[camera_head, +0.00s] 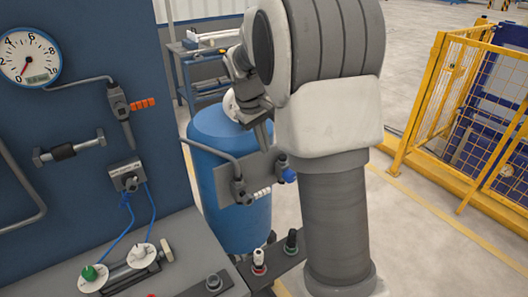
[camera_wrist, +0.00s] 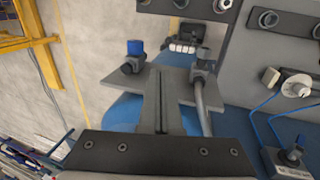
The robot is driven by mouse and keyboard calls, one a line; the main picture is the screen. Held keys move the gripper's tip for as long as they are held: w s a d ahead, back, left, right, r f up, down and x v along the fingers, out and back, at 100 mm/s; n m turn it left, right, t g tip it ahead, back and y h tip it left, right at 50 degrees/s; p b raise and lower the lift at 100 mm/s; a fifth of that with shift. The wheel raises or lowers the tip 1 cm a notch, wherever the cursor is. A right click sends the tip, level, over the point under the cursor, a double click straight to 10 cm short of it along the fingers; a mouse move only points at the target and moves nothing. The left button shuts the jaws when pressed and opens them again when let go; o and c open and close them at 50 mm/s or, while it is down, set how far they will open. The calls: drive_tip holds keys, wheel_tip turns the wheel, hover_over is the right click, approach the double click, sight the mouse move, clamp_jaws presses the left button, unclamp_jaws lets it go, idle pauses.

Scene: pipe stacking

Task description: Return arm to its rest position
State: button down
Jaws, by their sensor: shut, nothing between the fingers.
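My gripper (camera_head: 263,137) hangs below my wrist in the upper middle of the head view, partly hidden by my arm. Its fingers are shut together and empty. It is in front of the blue tank (camera_head: 222,135), above a grey plate (camera_head: 215,172) that carries pipe fittings. In the wrist view, the shut fingers (camera_wrist: 162,75) point at the same plate (camera_wrist: 118,83), with the blue-knobbed fitting (camera_wrist: 135,50) on one side and a bent pipe (camera_wrist: 203,105) on the other. I cannot tell how far the fingertips are from the plate.
A blue panel (camera_head: 75,120) with a gauge (camera_head: 28,57) stands at the left. A grey bench (camera_head: 195,250) with fittings is below it. A yellow fence (camera_head: 430,95) stands at the right. Between my arm and the fence is bare floor (camera_head: 430,230).

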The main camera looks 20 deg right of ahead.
idle(0.4)
drive_tip(key=s+a+r+m+t+y, duration=0.1)
drive_tip(key=s+a+r, duration=0.25)
drive_tip(key=s, duration=0.35)
drive_tip(key=s+a+r+t, duration=0.2)
drive_tip(key=s+a+r, duration=0.1)
drive_tip(key=s+r, duration=0.25)
drive_tip(key=s+a+f+t+y, duration=0.1)
drive_tip(key=s+a, duration=0.1)
drive_tip(key=s, duration=0.5)
drive_tip(key=s+a+m+t, duration=0.1)
drive_tip(key=s+a, duration=0.1)
drive_tip(key=s, duration=0.4)
drive_tip(key=shift+s+a+f+y, duration=0.25)
drive_tip(key=shift+s+f+y, duration=0.1)
drive_tip(key=shift+s+y, duration=0.05)
drive_tip(key=shift+a, duration=0.2)
